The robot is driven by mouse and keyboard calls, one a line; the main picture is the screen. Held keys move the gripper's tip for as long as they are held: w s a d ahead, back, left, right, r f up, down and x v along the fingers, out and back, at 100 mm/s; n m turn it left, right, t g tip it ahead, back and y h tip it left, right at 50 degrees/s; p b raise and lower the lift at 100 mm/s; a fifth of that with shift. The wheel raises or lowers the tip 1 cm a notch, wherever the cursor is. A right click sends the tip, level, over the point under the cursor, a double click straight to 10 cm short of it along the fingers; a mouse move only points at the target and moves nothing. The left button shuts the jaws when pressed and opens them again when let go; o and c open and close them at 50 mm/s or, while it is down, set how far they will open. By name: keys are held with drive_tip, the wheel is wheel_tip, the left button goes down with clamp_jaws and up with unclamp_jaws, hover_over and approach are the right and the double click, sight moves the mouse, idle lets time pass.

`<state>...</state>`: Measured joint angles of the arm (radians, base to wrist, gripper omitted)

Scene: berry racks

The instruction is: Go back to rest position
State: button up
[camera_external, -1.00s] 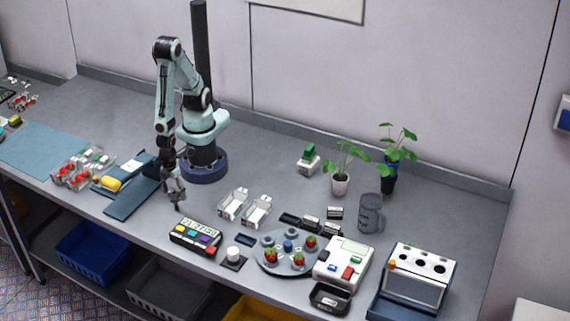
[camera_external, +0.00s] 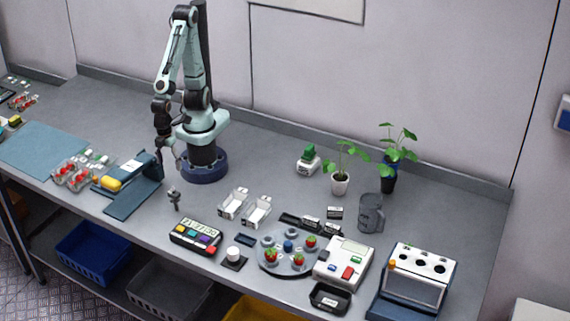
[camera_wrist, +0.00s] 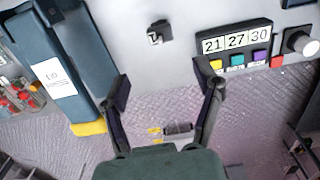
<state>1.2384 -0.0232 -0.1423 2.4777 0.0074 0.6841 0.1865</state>
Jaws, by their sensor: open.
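My gripper (camera_external: 168,153) hangs in the air in front of my base, left of the middle of the table. In the wrist view its two fingers (camera_wrist: 167,88) are spread wide with nothing held between them. A small dark grey item (camera_external: 174,198) stands on the bare table below and to the right of the gripper. It also shows in the wrist view (camera_wrist: 159,32), beyond the fingertips and apart from them.
A blue stand (camera_external: 134,198) with a yellow roll (camera_external: 111,184) is close on the left. Potted plants (camera_external: 340,183) stand farther right.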

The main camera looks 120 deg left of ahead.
drive_tip(key=w+a+r+n+t, duration=0.1)
drive_tip(key=w+a+r+n, duration=0.2)
drive_tip(key=w+a+n, duration=0.4)
drive_tip(key=w+a+r+n+t, duration=0.1)
drive_tip(key=w+a+r+n, duration=0.25)
drive_tip(key=w+a, duration=0.35)
drive_tip(key=s+a+r+n+g, duration=0.1)
drive_tip(key=s+a+n+g, duration=0.1)
drive_tip(key=s+a+n, duration=0.3)
drive_tip(key=shift+a+n+y, duration=0.4)
drive_tip(key=shift+a+n, duration=1.45)
drive_tip(key=shift+a, duration=0.25)
drive_tip(key=shift+s, duration=0.1)
